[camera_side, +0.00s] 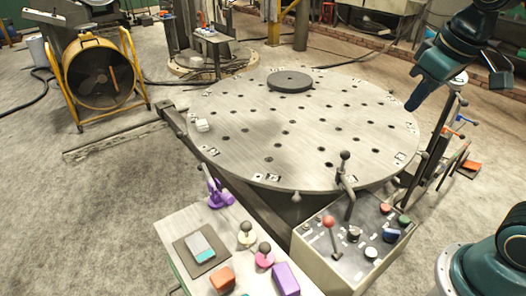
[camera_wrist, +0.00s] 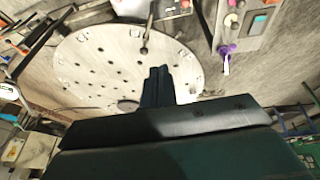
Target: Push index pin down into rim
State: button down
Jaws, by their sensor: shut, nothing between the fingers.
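The large round plate (camera_side: 235,150) has a grid of dark holes and marked spots around its rim. A dark pin with a ball knob (camera_side: 345,156), likely the index pin, stands upright at the plate's front right rim. Its lower end is hard to make out. In the wrist view the pin (camera_wrist: 146,32) shows at the rim beyond my fingers, and the plate (camera_wrist: 90,60) lies below. My gripper (camera_side: 411,106) is shut and empty, above and beside the plate's right edge, well apart from the pin. It also shows in the wrist view (camera_wrist: 158,70).
A control box (camera_side: 350,240) with a red-knobbed lever stands just in front of the pin. A side table (camera_side: 215,230) with coloured objects is at front left. A dark disc (camera_side: 290,82) lies on the plate. A tool rack (camera_side: 440,140) stands right of the plate.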

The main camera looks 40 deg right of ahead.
jog(key=w+d+f+g, duration=0.2)
jog(key=w+d+g, duration=0.15)
jog(key=w, duration=0.75)
jog(key=g, duration=0.2)
send_over(343, 151)
jog(key=w+a, duration=0.2)
notch_tip(343, 151, down, 9)
jog(key=shift+w+d+f, duration=0.25)
jog(key=shift+d+f, duration=0.05)
jog(key=shift+f, duration=0.25)
jog(key=shift+f, duration=0.1)
jog(key=shift+h, duration=0.3)
jog(key=f, duration=0.4)
jog(key=s+d+f, duration=0.1)
jog(key=f, duration=0.3)
jog(key=s+f, duration=0.1)
jog(key=f, duration=0.3)
jog(key=shift+s+d+f, duration=0.1)
jog(key=shift+d+f, duration=0.15)
jog(key=shift+f, duration=0.55)
jog(key=shift+s+f, duration=0.1)
jog(key=shift+f, duration=1.75)
